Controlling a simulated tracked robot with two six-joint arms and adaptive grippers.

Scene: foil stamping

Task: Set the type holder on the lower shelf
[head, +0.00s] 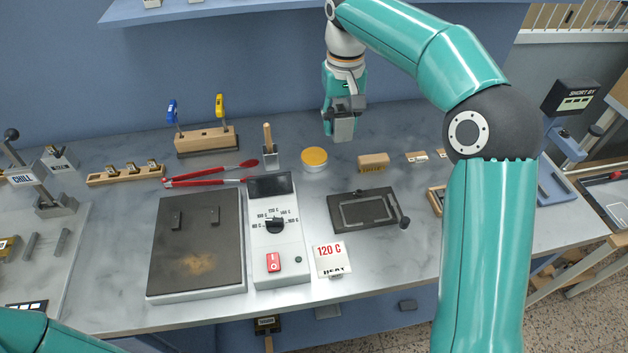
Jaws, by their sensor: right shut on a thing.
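My right gripper (345,104) is above the back of the steel-topped bench, beyond the round tin. It points down and is shut on a grey block-like piece, which I take to be the type holder (344,129). The fingers and wrist hide its upper part. The lower shelf (372,323) is a blue board under the bench's front edge, mostly hidden by the bench top. My left gripper is out of view; only a piece of my left arm shows at the bottom left corner.
On the bench are a hot plate (198,250), a dial control box (276,240), a dark tray (365,210), a tin (314,159) and red tongs (210,176). An upper shelf (215,8) overhangs the back.

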